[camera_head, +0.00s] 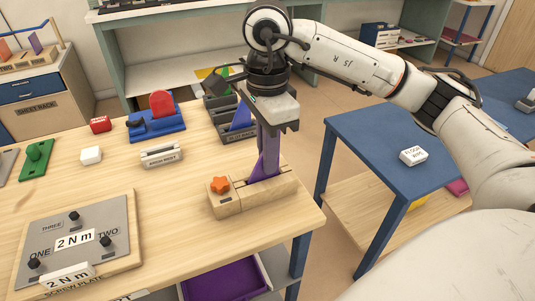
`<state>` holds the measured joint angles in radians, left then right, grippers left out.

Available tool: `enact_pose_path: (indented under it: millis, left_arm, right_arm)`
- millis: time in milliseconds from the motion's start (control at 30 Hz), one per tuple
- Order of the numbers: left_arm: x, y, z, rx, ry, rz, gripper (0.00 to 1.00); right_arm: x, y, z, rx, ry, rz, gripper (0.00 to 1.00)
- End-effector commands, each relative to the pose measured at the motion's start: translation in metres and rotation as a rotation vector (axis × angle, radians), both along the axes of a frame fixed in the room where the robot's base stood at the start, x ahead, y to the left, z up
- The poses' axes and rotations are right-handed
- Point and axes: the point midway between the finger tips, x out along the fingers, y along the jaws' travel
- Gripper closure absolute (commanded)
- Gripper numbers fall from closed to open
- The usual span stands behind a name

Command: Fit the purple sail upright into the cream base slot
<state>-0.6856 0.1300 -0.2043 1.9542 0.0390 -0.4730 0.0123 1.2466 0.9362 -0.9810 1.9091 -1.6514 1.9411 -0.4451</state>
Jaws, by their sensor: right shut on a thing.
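The purple sail (268,160) is held upright, point down the middle of the cream base (235,205) near the table's right edge. Its lower edge meets the slot area of the base; I cannot tell how deep it sits. An orange star knob (218,185) is on the left part of the base. My right gripper (268,128) points down from above and is shut on the sail's upper part, hiding some of it. My left gripper is not in view.
A rack with blue and green sheets (240,120) stands just behind the base. A blue stand with a red disc (160,110) and a small labelled holder (162,155) are at the back left. A screw plate (75,245) lies front left. A blue table (390,135) is right.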

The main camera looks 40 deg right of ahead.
Motion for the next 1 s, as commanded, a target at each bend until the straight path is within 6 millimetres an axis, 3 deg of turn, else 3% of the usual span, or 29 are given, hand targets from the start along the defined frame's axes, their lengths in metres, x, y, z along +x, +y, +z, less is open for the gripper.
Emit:
enact_pose_path:
  millis: [700, 733, 833, 1000]
  left_arm:
    - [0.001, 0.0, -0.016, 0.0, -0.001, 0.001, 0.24]
    - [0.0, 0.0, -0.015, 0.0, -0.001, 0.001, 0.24]
    - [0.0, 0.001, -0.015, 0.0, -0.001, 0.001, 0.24]
    - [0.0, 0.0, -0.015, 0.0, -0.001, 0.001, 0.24]
  right_arm:
    - [0.0, 0.0, -0.019, 0.0, -0.001, 0.0, 1.0]
    - [0.0, 0.0, -0.018, 0.0, -0.001, 0.0, 0.87]
    - [0.0, 0.0, -0.018, 0.0, 0.0, 0.0, 0.71]
    - [0.0, 0.0, -0.018, -0.001, 0.002, 0.001, 0.71]
